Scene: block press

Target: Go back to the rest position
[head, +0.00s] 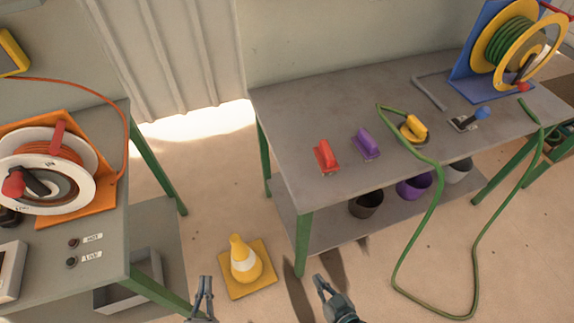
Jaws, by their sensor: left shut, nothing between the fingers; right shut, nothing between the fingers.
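My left gripper (204,296) shows at the bottom of the head view, just left of and below the yellow cone. It is shut and empty, with its fingers pointing up in the picture. My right gripper (321,284) shows at the bottom centre, in front of the grey table's near left leg. It is shut and empty, and apart from the table. Most of both arms is out of view.
A grey table (300,110) bears a red block (326,155), a purple block (366,143) and a yellow-handled piece (414,128). A green hose (436,205) hangs to the floor at right. A cone (243,262) stands between this table and the left bench (100,265).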

